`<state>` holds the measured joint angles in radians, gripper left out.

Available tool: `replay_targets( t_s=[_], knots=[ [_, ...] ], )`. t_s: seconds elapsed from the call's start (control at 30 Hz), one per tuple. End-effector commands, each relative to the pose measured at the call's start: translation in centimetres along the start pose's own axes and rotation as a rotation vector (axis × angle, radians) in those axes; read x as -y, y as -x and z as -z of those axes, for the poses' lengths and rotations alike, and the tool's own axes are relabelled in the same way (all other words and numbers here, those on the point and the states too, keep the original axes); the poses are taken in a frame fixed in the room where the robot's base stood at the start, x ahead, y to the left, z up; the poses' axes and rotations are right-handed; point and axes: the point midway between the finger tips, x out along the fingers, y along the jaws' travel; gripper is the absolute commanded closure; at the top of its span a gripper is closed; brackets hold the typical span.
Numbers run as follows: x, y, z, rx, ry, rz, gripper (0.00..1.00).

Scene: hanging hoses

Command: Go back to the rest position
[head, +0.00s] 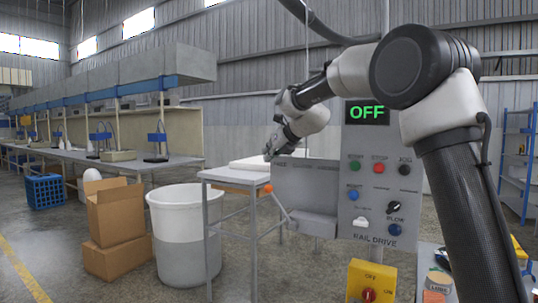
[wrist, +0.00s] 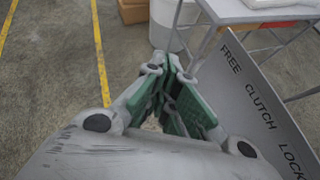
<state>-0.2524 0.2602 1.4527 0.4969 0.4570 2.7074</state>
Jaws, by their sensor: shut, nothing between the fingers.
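My gripper (head: 269,153) is at the end of my raised arm, in the middle of the head view. It is in front of the left part of a grey control panel (head: 372,205), above a lever with an orange knob (head: 267,188). In the wrist view my gripper (wrist: 172,66) points away with its green-padded fingers together and nothing between them. It is left of the grey plate marked FREE CLUTCH LOCK (wrist: 262,112) and looks apart from it. The rest position is not marked in either view.
The panel's display (head: 367,112) reads OFF above several buttons. A yellow box with a red knob (head: 371,281) stands below. A white bin (head: 182,240), cardboard boxes (head: 115,225) and a table (head: 222,174) stand left. The wrist view shows open floor (wrist: 50,70) on the left.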

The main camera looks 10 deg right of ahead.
Motion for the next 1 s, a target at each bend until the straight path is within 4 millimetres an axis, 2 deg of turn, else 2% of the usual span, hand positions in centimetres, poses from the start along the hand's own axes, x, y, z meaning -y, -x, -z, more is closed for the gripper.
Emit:
replay_targets(
  t_s=[0.2,0.27,0.37,0.47,0.5,0.57,0.67,0.77,0.87,0.9,0.97,1.0],
  knots=[
    [0.0,0.0,0.0,-0.001,0.06,0.0,1.0],
    [-0.1,0.0,0.2,-0.007,0.149,-0.004,1.0],
    [-0.2,-0.1,1.3,-0.046,0.413,-0.021,1.0],
    [0.1,-0.5,6.0,-0.153,0.768,-0.079,1.0],
    [0.1,-0.3,8.1,-0.198,0.917,-0.115,1.0],
    [0.2,0.9,11.1,-0.254,1.141,-0.181,1.0],
    [0.7,4.5,15.8,-0.33,1.507,-0.313,1.0],
    [1.4,9.7,20.6,-0.38,1.861,-0.48,1.0],
    [2.1,16.1,25.7,-0.4,2.193,-0.677,1.0],
    [2.4,18.8,27.8,-0.401,2.308,-0.759,1.0],
    [2.8,22.9,30.9,-0.396,2.456,-0.875,1.0],
    [2.9,25.5,33.0,-0.392,2.538,-0.948,1.0]
  ],
)
